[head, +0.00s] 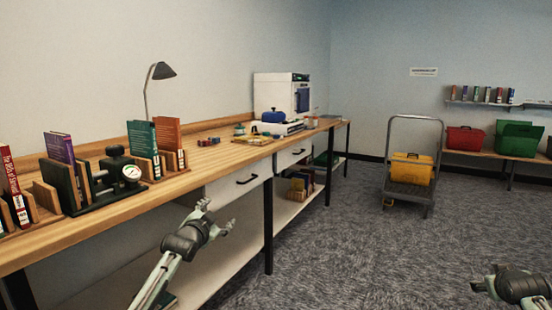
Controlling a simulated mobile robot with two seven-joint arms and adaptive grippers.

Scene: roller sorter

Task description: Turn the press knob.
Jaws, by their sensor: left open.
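The book press (66,185) stands on the wooden workbench at the left, a dark clamp-like device with a round white gauge (131,173). A black knob (115,151) shows on top, beside the gauge. My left gripper (217,214) is open and empty, in front of the bench's edge and below its top. It is to the right of the press and well apart from it. My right gripper (497,281) shows only partly at the lower right, over the floor; its fingers are too unclear to read.
The workbench (215,158) carries books in wooden holders (168,145), a desk lamp (162,72) and a white machine (275,90) farther back. A cart (408,190) with a yellow crate (412,168) stands on the carpet. The floor between is clear.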

